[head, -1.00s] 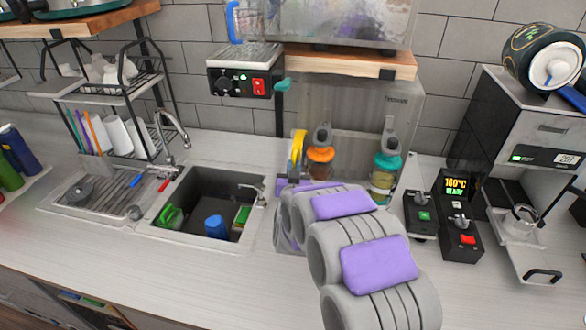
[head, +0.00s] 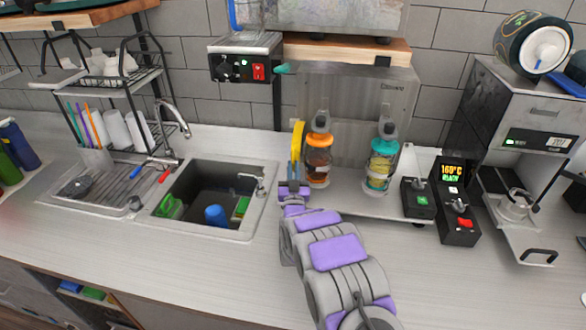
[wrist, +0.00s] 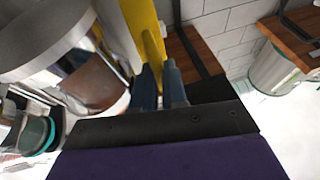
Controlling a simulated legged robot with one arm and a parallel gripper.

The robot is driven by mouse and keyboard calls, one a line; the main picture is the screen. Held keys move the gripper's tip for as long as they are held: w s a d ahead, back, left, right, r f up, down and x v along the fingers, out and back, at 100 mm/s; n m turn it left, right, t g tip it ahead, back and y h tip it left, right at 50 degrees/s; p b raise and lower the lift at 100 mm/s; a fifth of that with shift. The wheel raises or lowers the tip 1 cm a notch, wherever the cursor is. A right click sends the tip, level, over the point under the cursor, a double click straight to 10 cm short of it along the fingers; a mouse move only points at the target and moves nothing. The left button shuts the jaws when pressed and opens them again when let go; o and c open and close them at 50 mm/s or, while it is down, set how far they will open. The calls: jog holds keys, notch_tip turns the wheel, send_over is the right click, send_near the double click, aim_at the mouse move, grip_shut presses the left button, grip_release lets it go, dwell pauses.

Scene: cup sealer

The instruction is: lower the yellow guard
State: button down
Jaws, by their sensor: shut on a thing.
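The yellow guard (head: 297,146) is a narrow curved strip standing upright at the left end of the sealing machine, left of the orange-filled holder (head: 318,160). My gripper (head: 293,186) is at the lower end of this strip. In the wrist view, the yellow guard (wrist: 148,35) runs down to the blue-grey fingertips (wrist: 162,84). My gripper is shut on it; the exact contact point is partly hidden by the fingers.
A teal-and-yellow holder (head: 382,165) stands on the right of the machine plate. Two black control boxes (head: 417,197) (head: 459,216) are farther right. The sink (head: 210,200) lies left of my arm. The front counter is clear.

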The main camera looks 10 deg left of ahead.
dwell(0.3)
jog(key=c, duration=1.2)
grip_release()
jog(key=shift+w+a+f, duration=0.1)
jog(key=shift+a+f, duration=0.05)
jog(key=shift+o, duration=0.2)
jog(key=s+d+f+b, duration=0.2)
jog(key=s+d+b, duration=0.1)
jog(key=s, duration=1.3)
jog(key=shift+d, duration=0.55)
